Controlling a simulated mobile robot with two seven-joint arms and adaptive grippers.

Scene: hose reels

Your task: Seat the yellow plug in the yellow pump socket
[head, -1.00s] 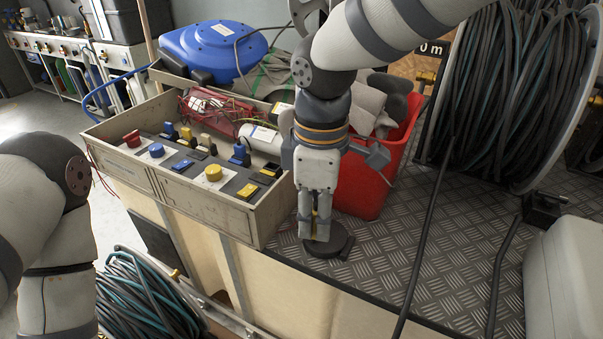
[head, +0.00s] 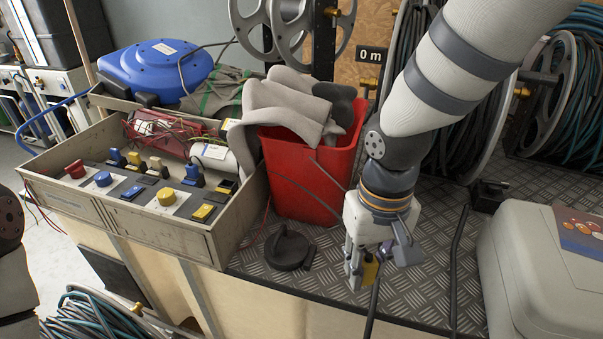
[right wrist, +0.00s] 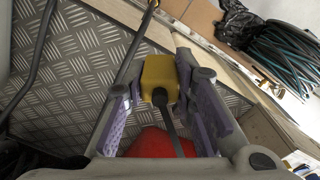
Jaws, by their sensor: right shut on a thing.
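My right gripper (head: 360,278) is shut on the yellow plug (head: 370,272), low over the diamond-plate deck. In the right wrist view the plug (right wrist: 160,78) sits between the purple-padded fingers, and a dark cable runs from it toward the bottom. The control panel in the wooden box (head: 210,243) lies to the left, apart from the gripper. It carries yellow fittings, among them a flat yellow socket (head: 203,212) at the front and another (head: 227,187) behind it. I cannot tell which is the pump socket. Part of my left arm shows at the left edge; its gripper is out of view.
A red bin (head: 310,180) with grey cloths stands between the box and my right arm. A black round base (head: 288,250) lies on the deck left of the gripper. A grey case (head: 530,265) stands at right. A dark cable (head: 455,260) runs across the deck.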

